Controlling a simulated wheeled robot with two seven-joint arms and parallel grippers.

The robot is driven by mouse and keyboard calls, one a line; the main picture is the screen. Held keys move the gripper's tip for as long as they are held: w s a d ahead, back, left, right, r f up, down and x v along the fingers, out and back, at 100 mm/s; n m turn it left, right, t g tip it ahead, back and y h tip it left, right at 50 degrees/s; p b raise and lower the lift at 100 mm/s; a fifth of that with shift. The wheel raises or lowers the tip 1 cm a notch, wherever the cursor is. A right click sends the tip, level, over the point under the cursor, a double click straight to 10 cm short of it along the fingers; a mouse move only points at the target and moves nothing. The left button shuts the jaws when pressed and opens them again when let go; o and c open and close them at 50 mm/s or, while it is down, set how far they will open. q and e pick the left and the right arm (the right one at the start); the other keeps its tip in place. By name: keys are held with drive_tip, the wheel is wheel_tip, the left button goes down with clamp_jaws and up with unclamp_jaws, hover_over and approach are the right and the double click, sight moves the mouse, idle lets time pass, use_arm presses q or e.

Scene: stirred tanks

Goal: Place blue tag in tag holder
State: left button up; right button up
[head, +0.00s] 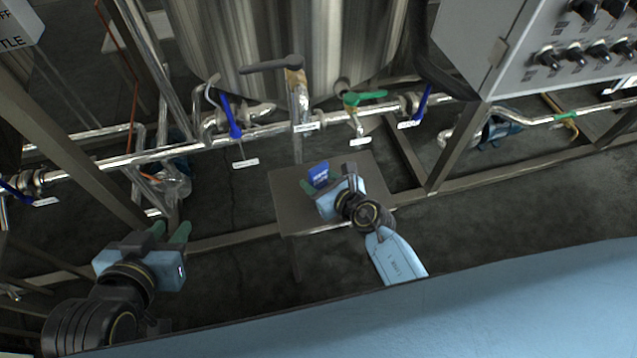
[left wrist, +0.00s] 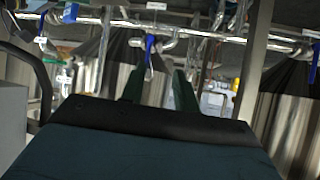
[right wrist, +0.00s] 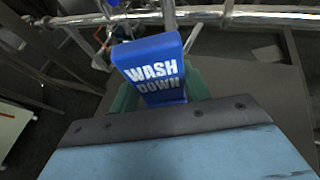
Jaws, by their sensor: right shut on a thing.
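The blue tag (right wrist: 153,66), lettered "WASH DOWN" in white, is held upright between the green fingers of my right gripper (right wrist: 165,92). In the head view the tag (head: 319,174) shows just beyond the right gripper (head: 314,187), above a small grey table (head: 284,186). My left gripper (head: 172,233) is at the lower left in the head view, away from the tag. Its two green fingers stand apart with nothing between them, as the left wrist view (left wrist: 160,88) also shows. I cannot make out a tag holder for certain.
A horizontal steel pipe (head: 270,130) with blue-handled (head: 231,118) and green-handled (head: 365,98) valves and small white labels runs behind the table. A large steel tank (head: 290,40) stands behind it. A grey control box (head: 545,45) with black knobs is at upper right. Frame beams cross the floor.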

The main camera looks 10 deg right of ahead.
use_arm(q)
drive_tip(key=shift+w+d+r+t, duration=0.2)
drive_tip(key=shift+w+r+t, duration=0.15)
drive_tip(key=shift+r, duration=0.1)
drive_tip(key=shift+w+d+r+t, duration=0.2)
drive_tip(key=shift+w+r+t, duration=0.1)
drive_tip(key=shift+r, duration=0.15)
use_arm(e)
drive_tip(key=shift+f, duration=0.2)
drive_tip(key=shift+f, duration=0.1)
drive_tip(key=shift+f, duration=0.1)
drive_tip(key=o, duration=1)
use_arm(q)
drive_tip(key=shift+w+d+r+t+h, duration=0.1)
drive_tip(key=shift+w+r+t+h, duration=0.1)
drive_tip(key=shift+r+t+h, duration=0.1)
